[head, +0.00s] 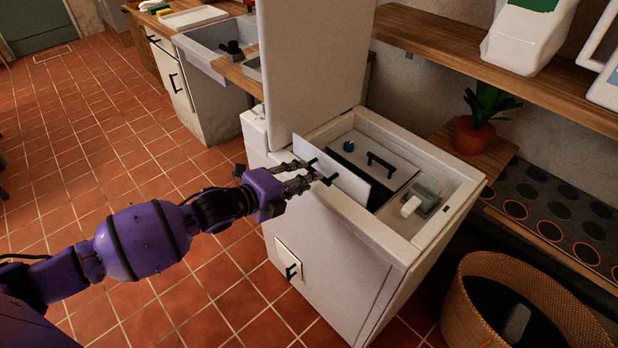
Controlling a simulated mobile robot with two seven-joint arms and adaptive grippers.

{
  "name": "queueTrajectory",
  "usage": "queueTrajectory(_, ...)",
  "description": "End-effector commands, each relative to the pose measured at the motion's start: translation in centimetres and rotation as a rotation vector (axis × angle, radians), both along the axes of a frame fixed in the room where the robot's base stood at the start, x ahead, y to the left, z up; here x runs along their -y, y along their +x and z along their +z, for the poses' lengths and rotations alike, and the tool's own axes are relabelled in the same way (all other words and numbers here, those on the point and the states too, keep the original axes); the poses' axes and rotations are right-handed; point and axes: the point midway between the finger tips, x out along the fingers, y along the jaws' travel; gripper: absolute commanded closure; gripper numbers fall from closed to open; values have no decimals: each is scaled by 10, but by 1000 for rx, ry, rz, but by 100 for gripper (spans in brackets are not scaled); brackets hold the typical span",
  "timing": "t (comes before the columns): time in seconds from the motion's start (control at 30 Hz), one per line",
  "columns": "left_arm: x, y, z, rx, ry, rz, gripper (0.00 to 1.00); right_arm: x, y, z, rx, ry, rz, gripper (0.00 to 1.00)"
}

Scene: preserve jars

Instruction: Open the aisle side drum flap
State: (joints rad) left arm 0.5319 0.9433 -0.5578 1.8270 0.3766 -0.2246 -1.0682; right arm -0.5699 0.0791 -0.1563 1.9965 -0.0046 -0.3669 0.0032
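A white top-loading machine (325,262) stands at the centre with its lid (310,70) upright. In its top opening, the aisle side flap (343,184) is a pale panel on the near left, tilted up, with a dark gap behind it. The far flap (372,148) lies flat with a black handle (382,165). My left gripper (319,172) reaches in from the left over the rim, its two fingertips apart at the aisle side flap's outer face. I cannot tell whether they touch it, and any handle there is hidden. My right gripper is not in view.
A small light-coloured object (425,194) sits in the machine's right compartment. A woven basket (520,305) stands at the lower right. A potted plant (475,135) and a wooden shelf (540,85) are at the right. The tiled floor (110,140) at left is clear.

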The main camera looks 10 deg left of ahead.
Motion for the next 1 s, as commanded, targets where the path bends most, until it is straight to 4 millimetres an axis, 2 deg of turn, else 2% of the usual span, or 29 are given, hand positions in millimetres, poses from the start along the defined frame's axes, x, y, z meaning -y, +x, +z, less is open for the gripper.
queueTrajectory(0.2, -26, -40, 14, -4, 3, 0, 70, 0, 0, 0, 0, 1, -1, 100)
queueTrajectory(0.43, -44, -68, 25, -6, 2, 1, 70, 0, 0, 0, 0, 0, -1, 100)
queueTrajectory(0.6, -49, -75, 29, -5, 1, 1, 70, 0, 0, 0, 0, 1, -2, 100)
queueTrajectory(1.0, -49, -75, 29, -5, 0, 0, 70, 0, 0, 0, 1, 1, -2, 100)
